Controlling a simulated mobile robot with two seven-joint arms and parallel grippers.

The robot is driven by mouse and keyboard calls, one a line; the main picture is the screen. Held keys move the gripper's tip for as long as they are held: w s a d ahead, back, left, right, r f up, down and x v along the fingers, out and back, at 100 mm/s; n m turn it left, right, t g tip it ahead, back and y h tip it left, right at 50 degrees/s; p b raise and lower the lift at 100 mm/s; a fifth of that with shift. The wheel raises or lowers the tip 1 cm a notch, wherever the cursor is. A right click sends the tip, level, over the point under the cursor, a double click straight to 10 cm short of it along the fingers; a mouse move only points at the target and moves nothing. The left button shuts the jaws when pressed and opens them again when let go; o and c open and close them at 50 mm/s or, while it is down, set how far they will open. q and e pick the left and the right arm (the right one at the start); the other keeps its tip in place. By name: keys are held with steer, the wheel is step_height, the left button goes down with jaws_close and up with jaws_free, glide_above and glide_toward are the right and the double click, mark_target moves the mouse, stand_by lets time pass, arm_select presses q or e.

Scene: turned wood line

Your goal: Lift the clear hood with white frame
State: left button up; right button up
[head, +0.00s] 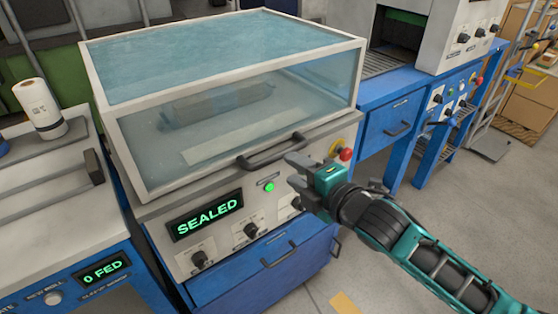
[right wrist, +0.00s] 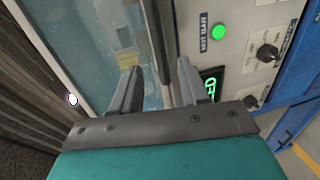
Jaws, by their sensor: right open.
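The clear hood (head: 235,115) with its white frame (head: 112,130) lies closed over the machine in the head view. A dark bar handle (head: 272,150) runs along its front lower edge. My right gripper (head: 294,172) is open and empty, just right of and below the handle in the head view. In the right wrist view, the handle (right wrist: 155,40) lies between the lines of the two open fingers (right wrist: 157,88), with the hood pane (right wrist: 90,40) to the left. I cannot tell whether the fingers are around the handle. My left gripper is not in view.
The machine's front panel has a display reading SEALED (head: 208,214), a lit green button (head: 269,187), knobs and a red button (head: 346,154). A bench with a white roll (head: 40,108) stands left. A blue table (head: 392,110) stands right.

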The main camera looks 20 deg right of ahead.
mark_target(277, 159)
steer(key=x, duration=0.6)
steer(key=shift+w+a+b, duration=0.1)
steer(key=shift+w+b, duration=0.05)
steer(key=shift+b, duration=0.15)
jaws_close()
stand_by(0.4)
